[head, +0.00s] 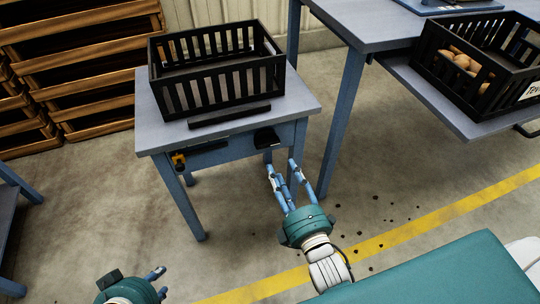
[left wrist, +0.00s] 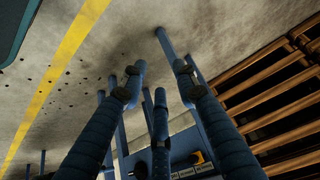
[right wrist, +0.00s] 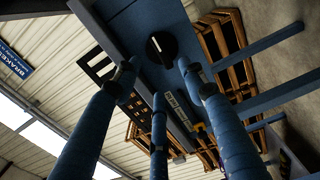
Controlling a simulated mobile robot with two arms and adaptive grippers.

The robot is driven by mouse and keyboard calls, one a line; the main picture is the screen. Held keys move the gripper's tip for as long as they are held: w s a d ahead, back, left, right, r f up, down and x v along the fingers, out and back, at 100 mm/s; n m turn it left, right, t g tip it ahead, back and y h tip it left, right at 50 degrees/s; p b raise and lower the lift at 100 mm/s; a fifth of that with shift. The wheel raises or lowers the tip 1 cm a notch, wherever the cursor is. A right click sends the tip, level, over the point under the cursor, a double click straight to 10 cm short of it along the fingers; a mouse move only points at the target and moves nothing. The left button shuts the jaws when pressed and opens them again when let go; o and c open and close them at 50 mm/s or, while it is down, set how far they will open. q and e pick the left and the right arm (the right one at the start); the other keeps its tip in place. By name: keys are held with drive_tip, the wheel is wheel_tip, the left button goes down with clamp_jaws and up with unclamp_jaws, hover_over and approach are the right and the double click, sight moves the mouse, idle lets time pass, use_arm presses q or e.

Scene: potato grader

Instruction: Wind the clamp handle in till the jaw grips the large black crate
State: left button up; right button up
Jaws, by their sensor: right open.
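The large black crate (head: 215,80), slatted and empty, sits on the small blue-legged table (head: 150,125). A dark jaw bar (head: 230,117) lies along its front side; I cannot tell whether they touch. The black clamp handle (head: 267,138) sticks out from the table's front right. In the right wrist view it is a round knob (right wrist: 160,47) with a pale mark, just beyond the fingertips. My right gripper (head: 288,170) is open and empty, below and right of the handle, apart from it. My left gripper (head: 158,282) is low at the bottom left, fingers spread and empty (left wrist: 157,75).
A yellow and black part (head: 178,160) sits at the table's front left. A taller table (head: 370,30) at right has a shelf with a black crate (head: 485,85) of potatoes. Wooden crates (head: 75,60) are stacked at back left. The floor in front is open, with dark bits scattered.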

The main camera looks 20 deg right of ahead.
sight(269, 145)
drive_tip(key=w+b, duration=0.1)
drive_tip(key=w, duration=0.9)
drive_tip(key=shift+w+a+b, duration=0.1)
drive_tip(key=shift+a+b, duration=0.1)
drive_tip(key=shift+b, duration=0.2)
drive_tip(key=shift+w, duration=0.3)
use_arm(q)
drive_tip(key=w+d+r+t, duration=0.2)
drive_tip(key=w+r, duration=0.2)
drive_tip(key=w, duration=0.1)
drive_tip(key=w+d+r+t+h, duration=0.1)
drive_tip(key=w+r+t, duration=0.2)
drive_tip(key=w, duration=0.2)
drive_tip(key=shift+d+r+t, duration=0.3)
drive_tip(key=shift+d+r, duration=0.05)
drive_tip(key=shift+r, duration=0.05)
use_arm(e)
drive_tip(key=shift+r, duration=0.1)
clamp_jaws()
